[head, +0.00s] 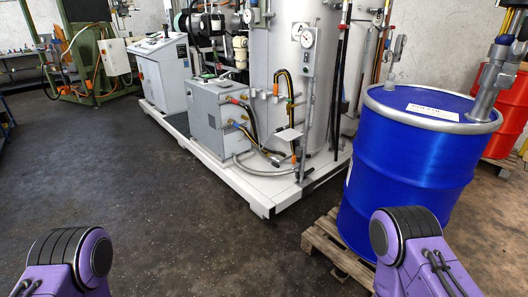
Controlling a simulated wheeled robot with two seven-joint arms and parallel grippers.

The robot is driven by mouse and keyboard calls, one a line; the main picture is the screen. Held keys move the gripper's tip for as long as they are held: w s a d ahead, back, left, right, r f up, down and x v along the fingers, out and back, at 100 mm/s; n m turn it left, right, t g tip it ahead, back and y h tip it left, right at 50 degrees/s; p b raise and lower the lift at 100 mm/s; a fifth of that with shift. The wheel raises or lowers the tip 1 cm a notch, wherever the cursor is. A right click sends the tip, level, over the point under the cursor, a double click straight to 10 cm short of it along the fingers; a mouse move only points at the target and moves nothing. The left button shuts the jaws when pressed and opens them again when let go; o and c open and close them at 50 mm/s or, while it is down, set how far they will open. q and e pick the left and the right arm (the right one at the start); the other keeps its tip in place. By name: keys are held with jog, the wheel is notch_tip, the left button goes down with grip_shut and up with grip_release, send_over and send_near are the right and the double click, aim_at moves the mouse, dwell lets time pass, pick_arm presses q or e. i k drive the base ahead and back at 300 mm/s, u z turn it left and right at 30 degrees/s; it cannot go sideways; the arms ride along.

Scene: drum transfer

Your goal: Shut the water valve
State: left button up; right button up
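A white machine skid (250,188) stands at the centre with a tall silver tank (277,70) on it. Black, yellow and orange hoses (290,95) and small fittings run down the tank's front. A round gauge (307,37) sits on a grey upright panel. I cannot tell which of the small fittings is the water valve, or whether it is open or shut. Two purple links of my arms show at the bottom left and bottom right. Neither gripper is in view.
A blue drum (400,165) stands on a wooden pallet (335,250) at the right, with a red drum (507,115) behind it. A grey cabinet (205,112) and a control console (160,72) stand on the skid's left. The dark floor (130,170) in front is clear.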

aim_at(276, 165)
jog(key=z, duration=0.15)
jog(key=i, duration=2.15)
jog(key=u, duration=0.4)
jog(key=i, duration=1)
jog(key=z, duration=0.35)
